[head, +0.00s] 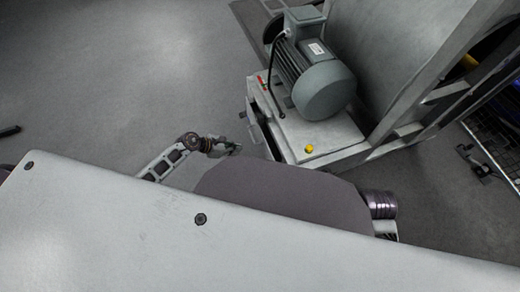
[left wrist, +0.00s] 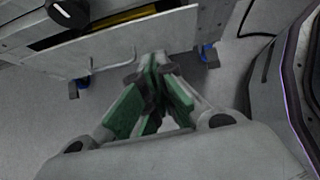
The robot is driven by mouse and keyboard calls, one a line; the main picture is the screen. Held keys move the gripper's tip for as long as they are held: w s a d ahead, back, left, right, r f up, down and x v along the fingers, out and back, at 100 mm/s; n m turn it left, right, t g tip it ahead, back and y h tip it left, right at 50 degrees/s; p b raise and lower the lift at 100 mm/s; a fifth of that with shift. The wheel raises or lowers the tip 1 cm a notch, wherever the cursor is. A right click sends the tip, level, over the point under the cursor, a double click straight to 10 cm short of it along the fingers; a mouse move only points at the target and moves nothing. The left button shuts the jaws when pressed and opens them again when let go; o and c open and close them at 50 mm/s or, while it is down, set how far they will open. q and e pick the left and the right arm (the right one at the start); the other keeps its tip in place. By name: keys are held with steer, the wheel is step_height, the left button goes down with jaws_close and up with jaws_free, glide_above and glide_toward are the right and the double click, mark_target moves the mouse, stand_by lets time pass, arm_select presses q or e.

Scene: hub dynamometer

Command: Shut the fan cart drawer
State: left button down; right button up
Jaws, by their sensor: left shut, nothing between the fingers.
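The fan cart (head: 320,140) stands at the upper right in the head view, with a grey motor (head: 325,88) on top. In the left wrist view its drawer (left wrist: 135,43) is a pale flat front with a thin bent handle. A gap behind the front shows a yellow item (left wrist: 124,16) inside, so the drawer stands open. My left gripper (head: 232,149) is just left of the cart's near side. In the left wrist view the left gripper (left wrist: 152,68) is shut and empty, its tips close to the drawer front's lower edge; contact is unclear. My right gripper is out of view.
A large fan housing (head: 395,60) rises behind the motor. A black rack (head: 495,135) stands at the far right. A yellow button (head: 309,149) and a black knob (left wrist: 69,11) are on the cart. Open floor (head: 130,75) lies to the left.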

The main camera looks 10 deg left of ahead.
mark_target(267, 148)
arm_select(q)
steer(key=shift+m, duration=0.3)
steer(key=shift+d+f, duration=0.1)
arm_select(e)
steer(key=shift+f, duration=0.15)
